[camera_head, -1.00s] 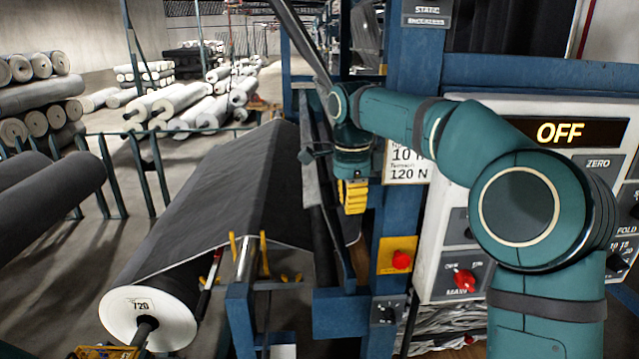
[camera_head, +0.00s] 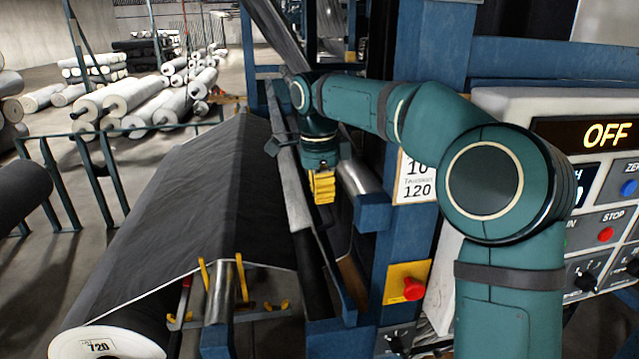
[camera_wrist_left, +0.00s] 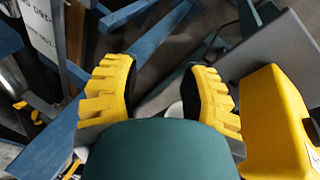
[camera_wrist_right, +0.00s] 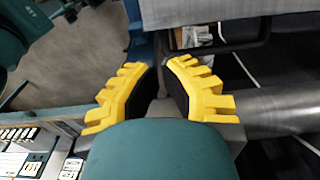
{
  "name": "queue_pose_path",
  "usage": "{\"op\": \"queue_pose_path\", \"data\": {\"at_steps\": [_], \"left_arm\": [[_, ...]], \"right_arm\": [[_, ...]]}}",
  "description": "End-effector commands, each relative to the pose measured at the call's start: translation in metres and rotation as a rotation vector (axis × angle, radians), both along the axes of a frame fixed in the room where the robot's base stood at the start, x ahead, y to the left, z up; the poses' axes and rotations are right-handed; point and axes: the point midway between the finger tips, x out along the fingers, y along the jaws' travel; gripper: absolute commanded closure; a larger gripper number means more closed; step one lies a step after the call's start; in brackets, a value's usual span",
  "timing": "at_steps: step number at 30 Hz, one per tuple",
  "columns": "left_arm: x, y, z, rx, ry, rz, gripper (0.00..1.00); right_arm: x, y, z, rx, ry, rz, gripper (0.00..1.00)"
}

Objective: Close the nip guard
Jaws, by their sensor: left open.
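The nip guard is hard to single out. A long grey strip (camera_head: 291,190) runs beside the draped dark fabric in the head view and may be part of it. My right gripper (camera_head: 322,188) hangs fingers-down just right of this strip, left of a bare metal roller (camera_head: 360,180). In the right wrist view its fingers (camera_wrist_right: 158,68) are close together with a narrow grey piece between them; whether they grip it is unclear. My left gripper (camera_wrist_left: 160,65) is open and empty in the left wrist view, and out of the head view.
A blue post with a tension label (camera_head: 417,178) and a red button on a yellow plate (camera_head: 413,288) stand right of the roller. The control panel (camera_head: 590,135) reads OFF. Yellow hooks (camera_head: 241,282) stand near the fabric roll (camera_head: 110,343). A yellow body (camera_wrist_left: 275,125) is close beside my left gripper.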

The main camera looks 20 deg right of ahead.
Motion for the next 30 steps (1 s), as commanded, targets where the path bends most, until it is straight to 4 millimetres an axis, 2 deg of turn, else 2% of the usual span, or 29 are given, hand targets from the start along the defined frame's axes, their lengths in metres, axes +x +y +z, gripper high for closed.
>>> {"op": "queue_pose_path", "data": {"at_steps": [1, 6, 12, 30], "left_arm": [[0.000, 0.000, -0.003, 0.000, 0.000, 0.000, 0.57], [0.000, 0.000, -0.007, 0.001, -0.001, 0.000, 0.57], [0.000, 0.000, -0.009, 0.002, -0.001, 0.001, 0.57], [0.000, 0.000, -0.006, 0.001, 0.000, 0.000, 0.57]], "right_arm": [[-0.001, -0.001, -0.011, 0.000, 0.002, -0.001, 1.00], [-0.001, -0.003, -0.037, -0.001, 0.001, 0.000, 1.00], [-0.001, -0.003, -0.053, -0.001, 0.000, 0.001, 1.00], [0.000, 0.002, -0.057, -0.021, 0.009, 0.001, 1.00]]}}
